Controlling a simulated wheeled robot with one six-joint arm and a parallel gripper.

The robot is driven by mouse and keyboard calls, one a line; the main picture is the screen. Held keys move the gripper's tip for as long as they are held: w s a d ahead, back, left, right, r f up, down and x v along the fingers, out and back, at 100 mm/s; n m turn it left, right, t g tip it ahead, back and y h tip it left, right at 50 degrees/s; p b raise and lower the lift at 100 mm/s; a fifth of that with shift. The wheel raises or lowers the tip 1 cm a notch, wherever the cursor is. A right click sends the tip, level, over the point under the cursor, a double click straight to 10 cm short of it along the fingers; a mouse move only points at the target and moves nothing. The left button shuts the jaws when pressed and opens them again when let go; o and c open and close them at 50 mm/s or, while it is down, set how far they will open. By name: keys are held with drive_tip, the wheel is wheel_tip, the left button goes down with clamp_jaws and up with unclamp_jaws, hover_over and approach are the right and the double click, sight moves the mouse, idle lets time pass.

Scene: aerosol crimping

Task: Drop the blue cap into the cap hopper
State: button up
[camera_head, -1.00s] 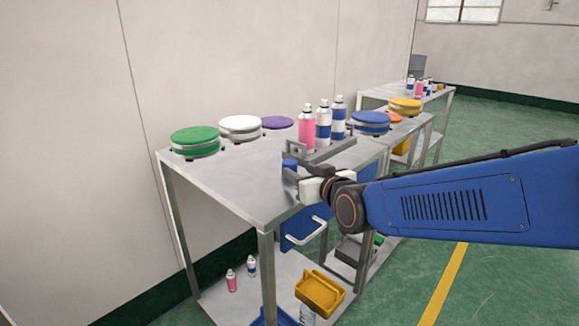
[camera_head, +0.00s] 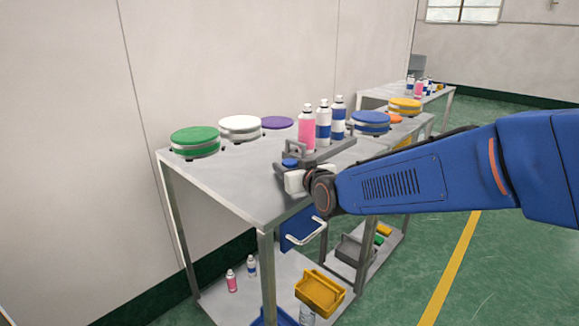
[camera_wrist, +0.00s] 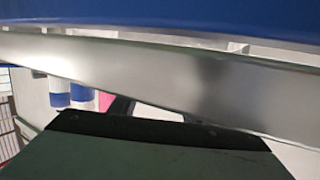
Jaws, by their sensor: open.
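A small blue round piece, which looks like the blue cap (camera_head: 289,163), shows at the near left end of the grey holder (camera_head: 318,152) on the table. My gripper (camera_head: 295,181) is open, at the table's right edge just below the blue piece. I cannot tell whether they touch, and the fingertips are not clear. No part can be surely told as the cap hopper. The wrist view is filled by a close blue surface (camera_wrist: 160,15) with a grey band under it; I cannot tell what it is.
Bottles, one pink (camera_head: 307,129) and two blue-and-white, stand at the holder. Round pieces with green (camera_head: 195,138), white, purple and blue (camera_head: 370,118) tops stand on the tables. A blue box with a handle (camera_head: 300,229) hangs below. The table's front left is clear.

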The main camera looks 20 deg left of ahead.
drive_tip(key=c, duration=0.9)
drive_tip(key=shift+o, duration=0.2)
